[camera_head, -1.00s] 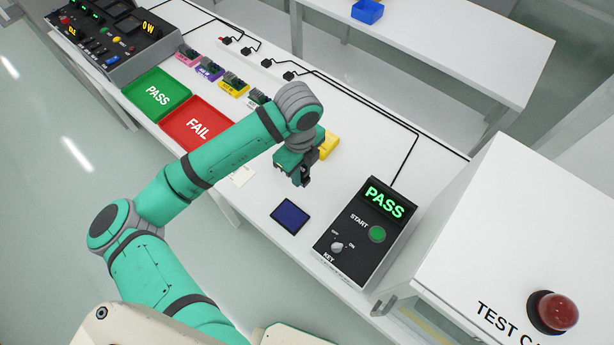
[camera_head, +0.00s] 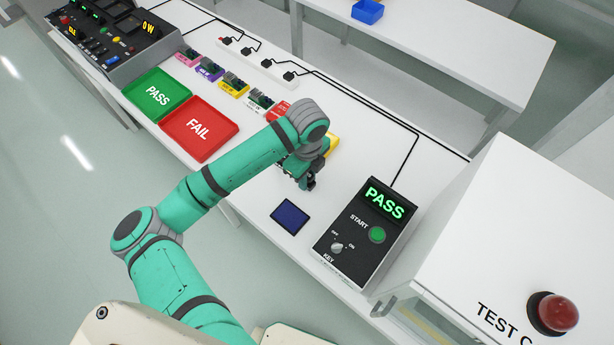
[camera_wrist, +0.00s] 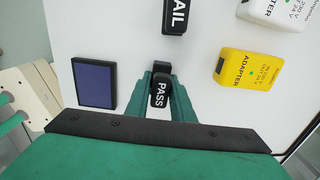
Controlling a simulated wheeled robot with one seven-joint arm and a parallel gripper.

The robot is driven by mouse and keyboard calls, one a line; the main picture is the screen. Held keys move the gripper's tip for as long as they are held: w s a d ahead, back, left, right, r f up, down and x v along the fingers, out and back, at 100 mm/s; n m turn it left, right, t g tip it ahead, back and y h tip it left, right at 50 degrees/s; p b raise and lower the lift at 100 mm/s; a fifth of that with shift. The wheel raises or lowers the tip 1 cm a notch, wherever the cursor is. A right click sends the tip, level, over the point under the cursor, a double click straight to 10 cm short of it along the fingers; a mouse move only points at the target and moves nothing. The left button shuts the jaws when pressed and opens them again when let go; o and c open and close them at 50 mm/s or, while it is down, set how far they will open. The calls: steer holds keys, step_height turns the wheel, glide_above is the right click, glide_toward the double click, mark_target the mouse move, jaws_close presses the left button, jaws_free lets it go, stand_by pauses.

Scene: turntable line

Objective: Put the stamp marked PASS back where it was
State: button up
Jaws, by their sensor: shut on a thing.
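The PASS stamp (camera_wrist: 160,94) is black with white lettering. In the wrist view it sits between the fingers of my gripper (camera_wrist: 161,86), which is shut on it. In the head view my gripper (camera_head: 308,182) is over the white table, left of the tester showing PASS, and the stamp cannot be made out. I cannot tell whether its bottom touches the table. A black FAIL stamp (camera_wrist: 176,15) is ahead of my gripper in the wrist view. A dark blue ink pad (camera_wrist: 95,83) lies to the left; it also shows in the head view (camera_head: 290,217).
A yellow adapter (camera_wrist: 242,70) and a white adapter (camera_wrist: 272,12) lie right of the stamps. The PASS tester (camera_head: 362,232) stands right of the pad. Green PASS (camera_head: 157,97) and red FAIL (camera_head: 199,128) trays lie at left. Bare table surrounds the pad.

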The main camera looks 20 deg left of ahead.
steer(key=o, duration=0.8)
steer(key=shift+o, duration=0.2)
step_height(320, 180, up, 12)
steer(key=shift+r, duration=0.15)
